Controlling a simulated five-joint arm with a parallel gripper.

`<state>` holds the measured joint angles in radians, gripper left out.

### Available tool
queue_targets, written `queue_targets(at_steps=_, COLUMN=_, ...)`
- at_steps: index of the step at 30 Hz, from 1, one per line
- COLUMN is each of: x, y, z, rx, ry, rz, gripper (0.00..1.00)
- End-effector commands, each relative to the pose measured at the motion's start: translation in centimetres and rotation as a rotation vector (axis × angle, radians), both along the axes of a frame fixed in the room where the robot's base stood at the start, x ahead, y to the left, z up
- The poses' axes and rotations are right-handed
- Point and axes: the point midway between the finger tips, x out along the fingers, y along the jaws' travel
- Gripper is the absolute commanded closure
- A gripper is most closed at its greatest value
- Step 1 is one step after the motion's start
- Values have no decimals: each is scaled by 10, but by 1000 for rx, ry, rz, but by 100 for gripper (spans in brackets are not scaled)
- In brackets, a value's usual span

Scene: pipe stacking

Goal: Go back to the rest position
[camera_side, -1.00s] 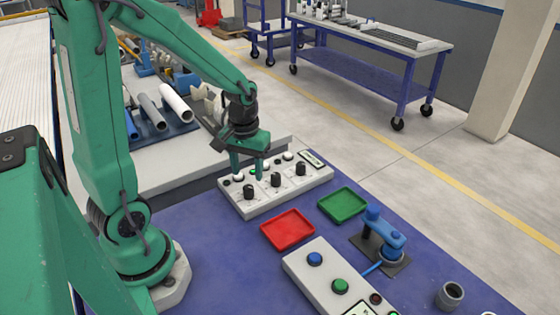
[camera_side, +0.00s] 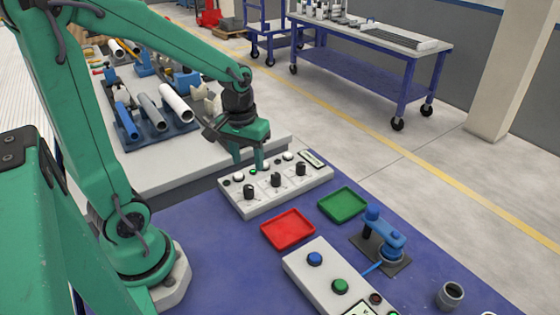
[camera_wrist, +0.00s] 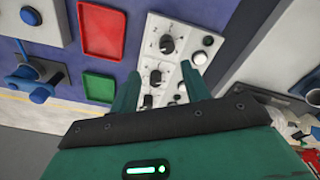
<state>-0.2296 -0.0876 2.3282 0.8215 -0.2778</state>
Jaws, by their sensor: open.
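My gripper (camera_side: 248,163) is open and empty in the side view. Its two green fingers point down just above the back edge of a white control panel (camera_side: 290,190) with black knobs and round buttons. The fingers also show in the wrist view (camera_wrist: 158,85), spread apart with the panel (camera_wrist: 176,27) below and between them. Nothing is between the fingers. I cannot tell how close the fingertips are to the panel surface.
A red tray (camera_side: 288,230), a green tray (camera_side: 342,204), a small blue device (camera_side: 384,236) and a button box (camera_side: 328,275) lie on the blue table. A grey ring (camera_side: 450,295) stands at the front right. Pipes (camera_side: 175,103) rest on a rack at the back left.

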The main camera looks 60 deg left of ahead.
Motion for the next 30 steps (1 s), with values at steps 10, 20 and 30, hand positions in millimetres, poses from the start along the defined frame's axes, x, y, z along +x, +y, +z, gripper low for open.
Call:
queue_targets(at_steps=10, x=-20, y=-31, z=53, rx=47, ry=-161, rz=-197, gripper=53)
queue_targets(at_steps=20, x=-47, y=-55, z=90, rx=94, ry=-309, rz=-380, gripper=53)
queue_targets(at_steps=30, x=-67, y=-68, z=106, rx=125, ry=-396, rz=-489, gripper=53)
